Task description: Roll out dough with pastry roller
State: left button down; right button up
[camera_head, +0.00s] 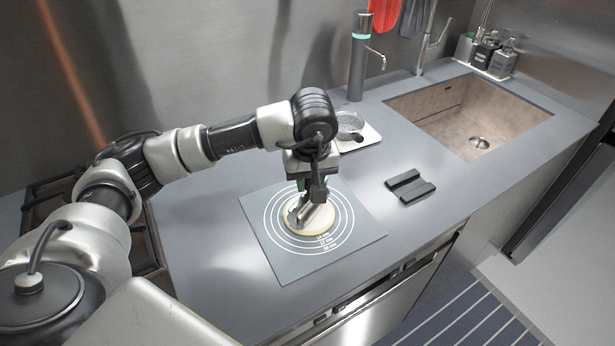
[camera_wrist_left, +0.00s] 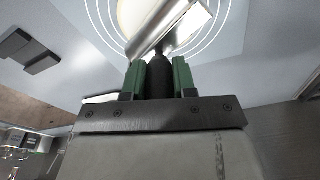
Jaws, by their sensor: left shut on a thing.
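A round, pale dough (camera_head: 309,219) lies on a grey mat with white rings (camera_head: 268,238) on the counter. The pastry roller (camera_head: 300,216) has a shiny metal cylinder lying over the dough. My left gripper (camera_head: 311,186) is above the mat, shut on the roller's dark handle. In the left wrist view the green fingers of the gripper (camera_wrist_left: 158,78) stand on both sides of the dark handle, and the metal roller (camera_wrist_left: 172,27) crosses the dough (camera_wrist_left: 135,14). I cannot tell how firmly the roller touches the dough. My right gripper is not in view.
Two dark grey blocks (camera_head: 410,186) lie right of the mat. A white tray with a mesh strainer (camera_head: 350,127) stands behind the gripper. A sink (camera_head: 470,115) is at the back right, and a hob (camera_head: 45,190) is at the left behind my arm. The counter's front right is clear.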

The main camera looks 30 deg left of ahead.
pick_arm(q)
jog(key=shift+d, duration=0.15)
jog(key=d, duration=0.2)
jog(key=shift+s+d, duration=0.1)
jog(key=shift+d, duration=0.2)
jog(key=shift+a+f, duration=0.1)
jog(key=shift+a, duration=0.1)
jog(key=shift+a+b, duration=0.55)
jog(key=shift+a, duration=0.75)
